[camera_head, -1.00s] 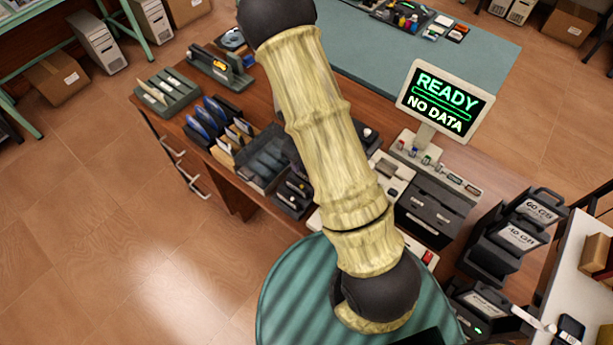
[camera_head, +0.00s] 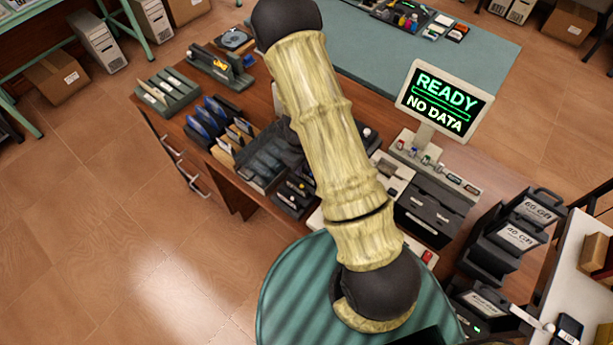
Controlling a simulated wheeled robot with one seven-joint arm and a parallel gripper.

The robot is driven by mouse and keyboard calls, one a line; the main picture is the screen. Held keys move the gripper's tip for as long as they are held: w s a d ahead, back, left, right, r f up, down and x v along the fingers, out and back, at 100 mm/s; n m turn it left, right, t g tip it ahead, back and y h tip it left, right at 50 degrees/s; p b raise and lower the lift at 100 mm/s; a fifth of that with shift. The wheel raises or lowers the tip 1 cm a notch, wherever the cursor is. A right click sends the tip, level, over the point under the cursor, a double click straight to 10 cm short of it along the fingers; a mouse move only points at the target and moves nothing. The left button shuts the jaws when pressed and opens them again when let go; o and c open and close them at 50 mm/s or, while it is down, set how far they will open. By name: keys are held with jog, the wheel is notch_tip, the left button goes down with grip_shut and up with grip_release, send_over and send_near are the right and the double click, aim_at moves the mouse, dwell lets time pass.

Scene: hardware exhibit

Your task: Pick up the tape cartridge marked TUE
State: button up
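No label reading TUE can be made out, so I cannot tell which item is the tape cartridge marked TUE. Small dark cartridge-like items stand in a black rack (camera_head: 295,192) on the wooden desk, just left of my arm. A dark slotted holder (camera_head: 262,160) is beside it, partly covered by a dark shape at my arm's edge. My pale ribbed arm crosses the middle of the view and hides part of the desk. My gripper cannot be made out, and whether anything is held does not show.
Blue and tan folders or disks (camera_head: 212,120) and a grey-green rack (camera_head: 167,91) stand on the desk's left. A sign reading READY NO DATA (camera_head: 440,102) rises above a dark drawer unit (camera_head: 430,212). Large labelled cartridges (camera_head: 520,236) stand at right.

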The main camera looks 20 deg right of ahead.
grip_shut()
jog(key=shift+r, duration=0.15)
notch_tip(320, 180, up, 10)
dwell(0.8)
